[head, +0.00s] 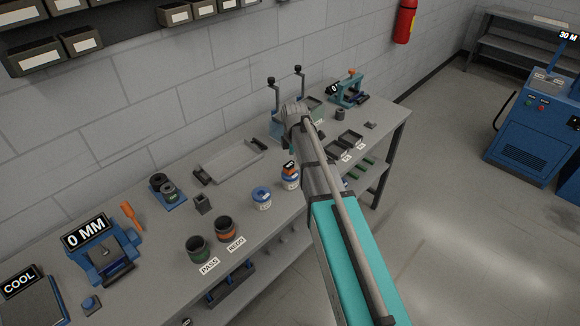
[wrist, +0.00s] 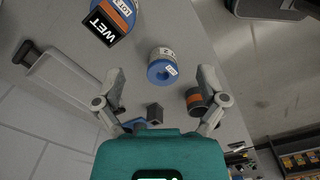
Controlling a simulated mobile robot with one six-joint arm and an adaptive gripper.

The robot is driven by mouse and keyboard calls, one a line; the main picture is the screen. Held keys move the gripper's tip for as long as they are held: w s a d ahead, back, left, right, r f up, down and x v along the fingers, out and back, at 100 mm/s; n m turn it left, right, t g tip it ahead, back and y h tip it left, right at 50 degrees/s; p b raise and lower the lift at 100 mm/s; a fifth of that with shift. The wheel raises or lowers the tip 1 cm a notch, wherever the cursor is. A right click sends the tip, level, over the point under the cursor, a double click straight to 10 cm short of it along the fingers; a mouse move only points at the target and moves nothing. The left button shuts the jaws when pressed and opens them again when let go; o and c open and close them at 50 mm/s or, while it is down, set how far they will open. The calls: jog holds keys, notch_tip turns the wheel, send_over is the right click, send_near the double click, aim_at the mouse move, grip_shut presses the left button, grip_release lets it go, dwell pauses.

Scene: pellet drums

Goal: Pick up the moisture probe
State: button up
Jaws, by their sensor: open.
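No part is labelled as the moisture probe. The likeliest is a black display reading WET with orange and blue parts (wrist: 108,22) at the top left of the wrist view. In the head view it sits on a white jar, left of my arm (head: 290,168); whether it is apart from the jar is unclear. A second jar with a blue top (wrist: 163,68) stands beyond my fingertips, and shows in the head view (head: 262,196). My gripper (wrist: 161,74) is open, with nothing between its fingers. In the head view my arm mostly hides it.
A green cup (head: 198,248) by the PASS label and an orange-banded cup (head: 225,229) by REDO stand at the bench's front. A small dark block (head: 203,203) and a grey tray (head: 228,163) lie behind. Black trays (head: 350,138) stand right of my arm.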

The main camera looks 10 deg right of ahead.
aim_at(290, 166)
jog(key=w+r+n+p, duration=0.2)
jog(key=w+n, duration=0.4)
jog(key=w, duration=0.1)
jog(key=shift+w+r, duration=0.15)
jog(key=shift+r, duration=0.2)
jog(key=shift+f, duration=0.1)
notch_tip(290, 166, down, 8)
jog(key=b, duration=0.8)
jog(key=shift+f, duration=0.2)
jog(key=shift+b, duration=0.3)
jog(key=shift+w+f+b, duration=0.15)
jog(key=shift+f+b, duration=2.4)
jog(key=shift+f, duration=0.05)
